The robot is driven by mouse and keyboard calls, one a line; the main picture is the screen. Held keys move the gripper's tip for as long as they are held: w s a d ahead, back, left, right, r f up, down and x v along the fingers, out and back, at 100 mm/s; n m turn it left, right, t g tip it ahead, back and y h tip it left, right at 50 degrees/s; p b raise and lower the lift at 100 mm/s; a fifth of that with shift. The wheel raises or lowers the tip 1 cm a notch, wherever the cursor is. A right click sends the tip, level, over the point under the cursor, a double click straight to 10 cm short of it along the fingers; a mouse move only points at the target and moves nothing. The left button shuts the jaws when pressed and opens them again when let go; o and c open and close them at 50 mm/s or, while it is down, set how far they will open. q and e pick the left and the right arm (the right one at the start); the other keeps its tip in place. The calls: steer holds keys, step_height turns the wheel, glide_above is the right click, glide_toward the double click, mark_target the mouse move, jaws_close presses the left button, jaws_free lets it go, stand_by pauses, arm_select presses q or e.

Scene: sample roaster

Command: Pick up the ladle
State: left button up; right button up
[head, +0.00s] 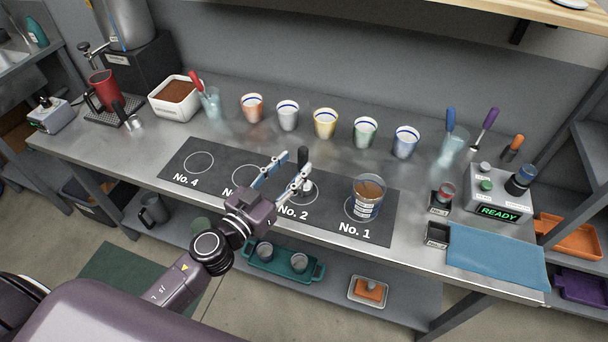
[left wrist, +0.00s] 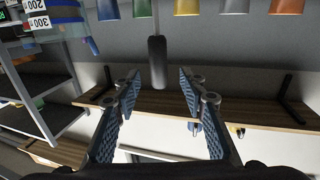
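The ladle (head: 303,156) has a black handle and stands upright at the No. 2 spot of the dark mat (head: 222,204). Its metal lower end is partly hidden behind my gripper finger. My left gripper (head: 290,167) is open, with its blue-padded fingers reaching toward the handle. In the left wrist view the black handle (left wrist: 157,62) and its thin stem show upside down, beyond the fingertips and roughly in line with the gap between the open fingers (left wrist: 160,90). I see no contact with the handle. My right gripper is not in view.
Several cups (head: 325,124) line the back. A control box reading READY (head: 497,207) and a blue cloth (head: 497,256) are at right. The mat's left part is clear.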

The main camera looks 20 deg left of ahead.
mark_target(300, 156)
arm_select(q)
steer(key=w, duration=0.1)
steer(key=w+p, duration=0.1)
steer(key=w+d+r, duration=0.1)
steer(key=shift+w+d, duration=0.1)
steer(key=shift+w, duration=0.1)
steer(key=shift+w+d+f, duration=0.15)
steer(key=shift+w+f, duration=0.1)
steer(key=shift+w, duration=0.3)
steer(key=shift+c, duration=0.6)
steer(key=shift+r, duration=0.1)
jaws_close()
